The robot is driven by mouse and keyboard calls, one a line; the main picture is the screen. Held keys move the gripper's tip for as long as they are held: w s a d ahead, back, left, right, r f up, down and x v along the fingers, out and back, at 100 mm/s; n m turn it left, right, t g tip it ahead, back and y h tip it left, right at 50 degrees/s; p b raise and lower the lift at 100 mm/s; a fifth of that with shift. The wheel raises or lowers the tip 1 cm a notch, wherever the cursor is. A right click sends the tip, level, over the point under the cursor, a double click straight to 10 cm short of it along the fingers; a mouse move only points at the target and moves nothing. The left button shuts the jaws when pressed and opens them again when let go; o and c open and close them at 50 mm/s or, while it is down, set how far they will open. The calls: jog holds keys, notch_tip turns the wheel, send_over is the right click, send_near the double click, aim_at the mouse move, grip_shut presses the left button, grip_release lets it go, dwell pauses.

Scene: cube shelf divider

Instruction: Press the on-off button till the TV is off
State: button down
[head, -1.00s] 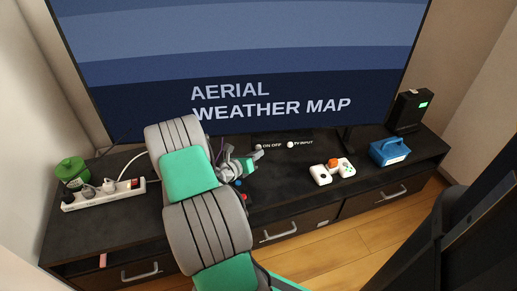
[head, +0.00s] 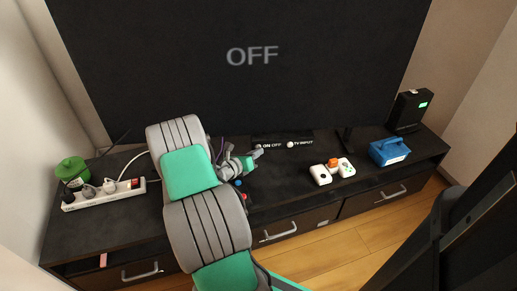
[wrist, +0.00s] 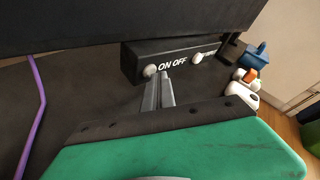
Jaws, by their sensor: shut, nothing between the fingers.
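The TV (head: 250,85) stands on the dark cabinet and its screen is black with the word OFF. Below it is a black button box with a round white on-off button (head: 259,146) labelled ON OFF and a white TV input button (head: 290,144) to its right. In the wrist view the on-off button (wrist: 150,71) is just beyond my fingertips. My gripper (head: 256,155) is shut and empty, its tips at or very near the button; I cannot tell whether they touch. The wrist view also shows the closed fingers (wrist: 158,92).
A white power strip (head: 104,194) and green pot (head: 72,171) are at the left. A white controller-like item (head: 332,171), a blue box (head: 389,151) and a black device (head: 408,111) are at the right. The cabinet top (head: 292,180) is partly clear in front.

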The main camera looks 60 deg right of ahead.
jog(key=shift+s+a+r+p, duration=0.15)
jog(key=shift+s+a+p, duration=0.2)
jog(key=shift+a+p, duration=0.2)
jog(key=shift+s+a, duration=0.1)
jog(key=shift+a, duration=0.1)
jog(key=shift+s+a+p, duration=0.35)
jog(key=shift+s+a, duration=0.1)
jog(key=shift+a, duration=0.25)
jog(key=shift+s+a+p, duration=0.4)
jog(key=shift+s+a, duration=0.05)
jog(key=shift+a, duration=0.25)
jog(key=shift+s+a+p, duration=0.35)
jog(key=shift+s+a, duration=0.1)
jog(key=shift+a, duration=0.25)
